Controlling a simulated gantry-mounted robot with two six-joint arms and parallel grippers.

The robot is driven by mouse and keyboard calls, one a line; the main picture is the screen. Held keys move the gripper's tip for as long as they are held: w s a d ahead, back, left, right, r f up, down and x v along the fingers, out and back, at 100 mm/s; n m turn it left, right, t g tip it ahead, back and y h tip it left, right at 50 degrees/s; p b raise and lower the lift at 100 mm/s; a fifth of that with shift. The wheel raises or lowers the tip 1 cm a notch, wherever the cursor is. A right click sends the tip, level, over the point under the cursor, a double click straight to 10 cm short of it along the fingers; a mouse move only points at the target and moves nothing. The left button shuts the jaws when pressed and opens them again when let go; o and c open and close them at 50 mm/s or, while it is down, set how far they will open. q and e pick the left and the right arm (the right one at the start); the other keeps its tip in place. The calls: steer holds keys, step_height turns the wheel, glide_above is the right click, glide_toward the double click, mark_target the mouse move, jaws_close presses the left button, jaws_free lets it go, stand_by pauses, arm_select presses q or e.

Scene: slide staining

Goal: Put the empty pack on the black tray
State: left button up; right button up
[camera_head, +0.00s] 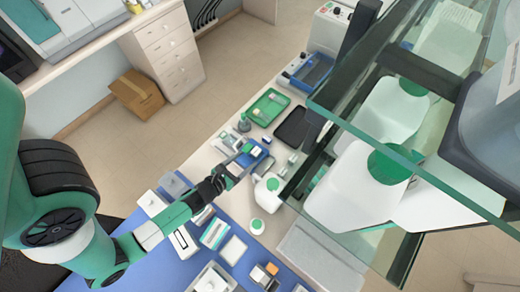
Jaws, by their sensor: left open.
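The black tray (293,128) lies on the white bench, right of a green tray (269,107). Its visible surface looks bare. My left gripper (236,166) is open, reaching in from the lower left. Its fingertips are at the left edge of a small blue holder (262,163) with a green and white item (249,149) in it. At this size I cannot tell whether the fingers touch it, or which item is the empty pack. My right gripper is not in view.
A glass shelf (430,175) with large white green-capped bottles (350,190) overhangs the bench on the right. A small white bottle (268,188) stands close right of my left gripper. Several boxes and white trays crowd the blue mat (165,262) below.

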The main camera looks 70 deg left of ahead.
mark_target(253, 154)
arm_select(q)
steer(key=x, duration=0.5)
steer(key=shift+r, duration=0.15)
steer(key=x, duration=0.1)
steer(key=b+x, duration=0.1)
steer(key=x, duration=0.3)
steer(key=shift+w+a+r+b, duration=0.1)
steer(key=shift+w+r+b, duration=0.1)
steer(key=shift+w+b, duration=0.15)
steer(key=shift+s, duration=0.1)
jaws_close()
